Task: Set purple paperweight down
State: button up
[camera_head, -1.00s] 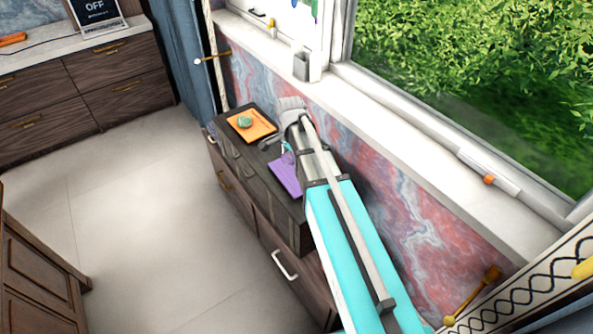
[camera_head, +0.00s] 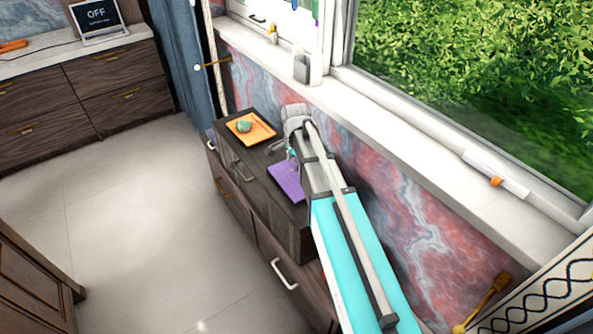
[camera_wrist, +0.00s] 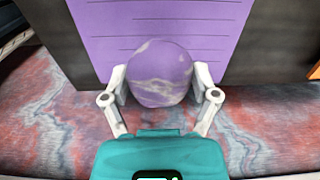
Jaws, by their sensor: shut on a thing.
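The purple paperweight (camera_wrist: 160,74), an egg-shaped stone with pale marbled veins, is held between the two fingers of my gripper (camera_wrist: 160,84) in the wrist view. A purple lined sheet (camera_wrist: 160,28) lies behind it in that view. Whether the stone touches the sheet or hangs above it, I cannot tell. In the head view my gripper (camera_head: 289,157) is over the dark cabinet top, near the far edge of the purple sheet (camera_head: 285,185). The paperweight cannot be made out there.
An orange sheet (camera_head: 262,134) with a green stone (camera_head: 243,126) lies on the far part of the cabinet top (camera_head: 234,150). The marbled wall (camera_head: 400,220) and window sill (camera_head: 400,108) run close along the right side. Open floor lies to the left.

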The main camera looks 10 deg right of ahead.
aim_at(297, 176)
jog(key=shift+w+d+f+b, duration=0.2)
jog(key=shift+w+f+b, duration=0.1)
jog(key=shift+f+b, duration=0.2)
notch_tip(297, 176, down, 3)
jog(key=b, duration=0.2)
jog(key=shift+b, duration=0.4)
jog(key=shift+f, duration=0.15)
jog(key=o, duration=1.1)
jog(key=shift+o, duration=0.2)
jog(key=shift+r, duration=0.2)
notch_tip(297, 176, up, 12)
jog(key=p, duration=1.2)
jog(key=shift+s, duration=0.15)
